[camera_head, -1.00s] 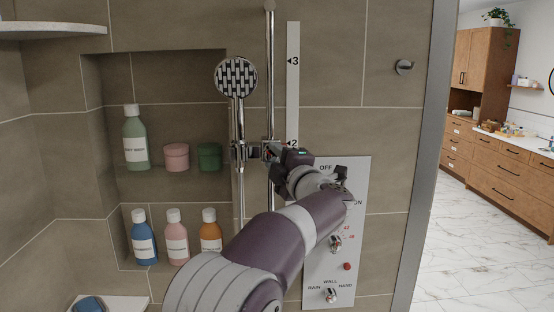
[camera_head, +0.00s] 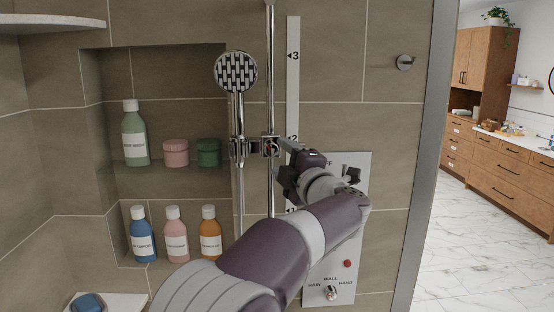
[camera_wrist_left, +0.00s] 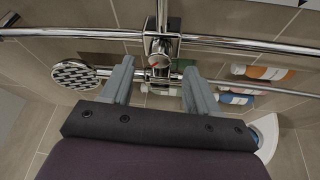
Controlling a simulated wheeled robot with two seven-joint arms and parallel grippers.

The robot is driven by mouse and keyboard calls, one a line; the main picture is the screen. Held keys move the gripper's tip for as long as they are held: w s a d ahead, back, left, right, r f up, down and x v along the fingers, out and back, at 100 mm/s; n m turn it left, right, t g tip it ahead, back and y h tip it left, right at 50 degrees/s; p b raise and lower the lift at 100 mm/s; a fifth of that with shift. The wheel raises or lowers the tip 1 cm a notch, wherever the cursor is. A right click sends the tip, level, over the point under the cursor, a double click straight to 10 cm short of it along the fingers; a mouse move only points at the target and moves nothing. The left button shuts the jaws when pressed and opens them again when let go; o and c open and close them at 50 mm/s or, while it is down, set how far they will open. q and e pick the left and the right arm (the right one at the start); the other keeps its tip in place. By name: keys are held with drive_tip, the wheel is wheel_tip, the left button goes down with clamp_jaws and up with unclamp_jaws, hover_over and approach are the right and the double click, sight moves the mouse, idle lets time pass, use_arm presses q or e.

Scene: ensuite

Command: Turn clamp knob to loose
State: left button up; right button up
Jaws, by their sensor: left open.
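The clamp knob (camera_head: 271,147) is a small chrome knob with a red mark, on the slider clamp of the vertical shower rail (camera_head: 270,60). It also shows in the left wrist view (camera_wrist_left: 160,48), between the lines of the two fingers and just beyond their tips. The hand shower (camera_head: 236,73) hangs in the holder left of the clamp. My left gripper (camera_head: 284,152) is just right of the knob, open and apparently empty. In the left wrist view its two grey fingers (camera_wrist_left: 159,72) are spread wide, apart from the knob. My right gripper is not in view.
A white scale strip (camera_head: 292,80) runs beside the rail. A control panel (camera_head: 358,240) is partly hidden behind my arm. A niche at left holds several bottles, a pink jar (camera_head: 176,153) and a green jar (camera_head: 208,152).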

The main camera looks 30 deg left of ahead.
use_arm(q)
drive_tip(key=r+b+v, duration=0.1)
drive_tip(key=v, duration=0.7)
drive_tip(key=shift+s+d+f+b, duration=0.25)
drive_tip(key=shift+s+f+b, duration=0.15)
drive_tip(key=shift+f, duration=0.1)
